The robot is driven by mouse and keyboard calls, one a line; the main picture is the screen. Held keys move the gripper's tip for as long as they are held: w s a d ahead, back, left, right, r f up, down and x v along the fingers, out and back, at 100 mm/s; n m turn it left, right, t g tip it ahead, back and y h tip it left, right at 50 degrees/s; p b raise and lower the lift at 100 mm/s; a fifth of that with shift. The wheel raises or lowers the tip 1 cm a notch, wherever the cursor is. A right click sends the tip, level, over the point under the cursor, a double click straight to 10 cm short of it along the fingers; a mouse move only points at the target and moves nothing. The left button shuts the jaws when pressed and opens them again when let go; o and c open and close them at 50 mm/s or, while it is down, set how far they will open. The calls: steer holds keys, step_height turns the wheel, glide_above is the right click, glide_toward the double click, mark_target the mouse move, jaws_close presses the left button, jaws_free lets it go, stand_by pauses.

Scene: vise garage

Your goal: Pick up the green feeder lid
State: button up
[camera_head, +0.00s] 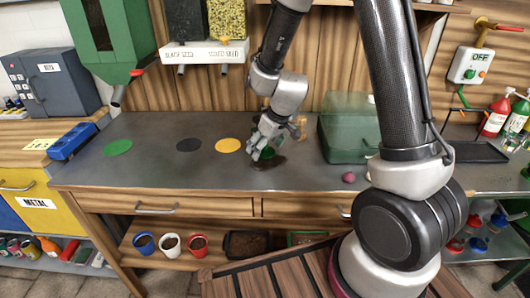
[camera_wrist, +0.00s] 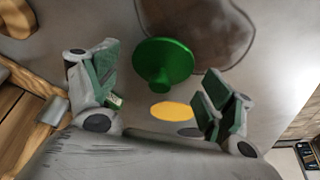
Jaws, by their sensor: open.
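The green feeder lid (camera_wrist: 163,60) is a round green disc with a short knob. It shows between the two fingers of my gripper (camera_wrist: 158,72) in the wrist view, with visible space on both sides. It lies over the edge of a dark brown patch (camera_wrist: 205,22) on the grey worktop. My gripper is open and empty, pointing down over the lid. In the head view my gripper (camera_head: 264,147) is low above the bench, and only a bit of green lid (camera_head: 267,154) shows behind its fingers. Whether a finger touches the lid I cannot tell.
On the worktop (camera_head: 150,175), flat yellow (camera_head: 228,146), dark grey (camera_head: 188,145) and green (camera_head: 118,147) discs lie left of my gripper. A green box (camera_head: 350,135) stands to the right, with a small purple object (camera_head: 348,177) in front. Seed dispensers (camera_head: 205,53) hang above.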

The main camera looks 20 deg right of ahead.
steer(key=c, duration=0.9)
